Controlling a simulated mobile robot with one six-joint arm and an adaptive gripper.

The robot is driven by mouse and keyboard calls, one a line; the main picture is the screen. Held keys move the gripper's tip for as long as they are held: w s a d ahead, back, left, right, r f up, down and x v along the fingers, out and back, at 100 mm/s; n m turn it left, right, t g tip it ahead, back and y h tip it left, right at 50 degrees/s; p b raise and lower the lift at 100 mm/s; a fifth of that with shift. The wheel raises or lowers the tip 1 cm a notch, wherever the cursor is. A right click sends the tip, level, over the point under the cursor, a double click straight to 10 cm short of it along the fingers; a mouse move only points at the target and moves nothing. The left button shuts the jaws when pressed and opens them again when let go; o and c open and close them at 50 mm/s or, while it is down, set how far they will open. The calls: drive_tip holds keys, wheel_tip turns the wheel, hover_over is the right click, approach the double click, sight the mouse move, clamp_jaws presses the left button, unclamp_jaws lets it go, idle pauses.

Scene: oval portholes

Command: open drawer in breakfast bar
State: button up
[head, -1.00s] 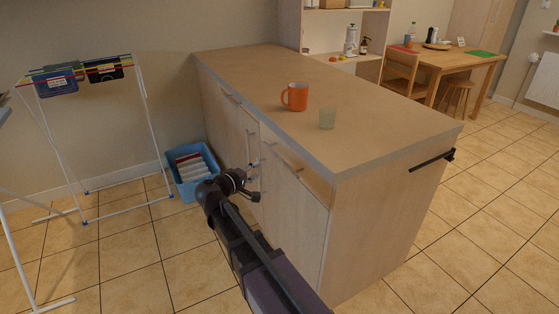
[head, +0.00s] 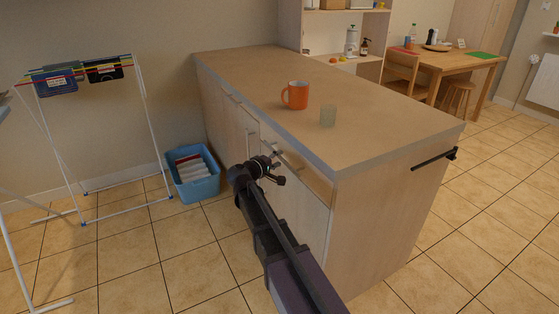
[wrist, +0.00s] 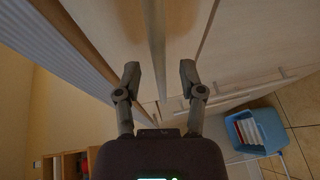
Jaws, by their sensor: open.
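The breakfast bar (head: 370,190) is a light wood block with a tan top edged in grey. Its right-hand drawer (head: 312,180) is closed under the top, with a bar handle (head: 287,160). My gripper (head: 277,170) is in front of this drawer, close to the left part of the handle. In the wrist view, my gripper (wrist: 159,80) is open, with one finger on each side of the handle (wrist: 157,45). The fingers are apart from the bar, and I cannot tell how deep it sits between them.
A blue crate (head: 194,178) is on the floor left of the bar, beside a drying rack (head: 155,130). Floor before the bar is free.

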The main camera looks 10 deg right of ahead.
drive_tip(key=shift+x, duration=1)
clamp_jaws()
drive_tip(key=shift+a, duration=0.15)
drive_tip(key=shift+d, duration=0.2)
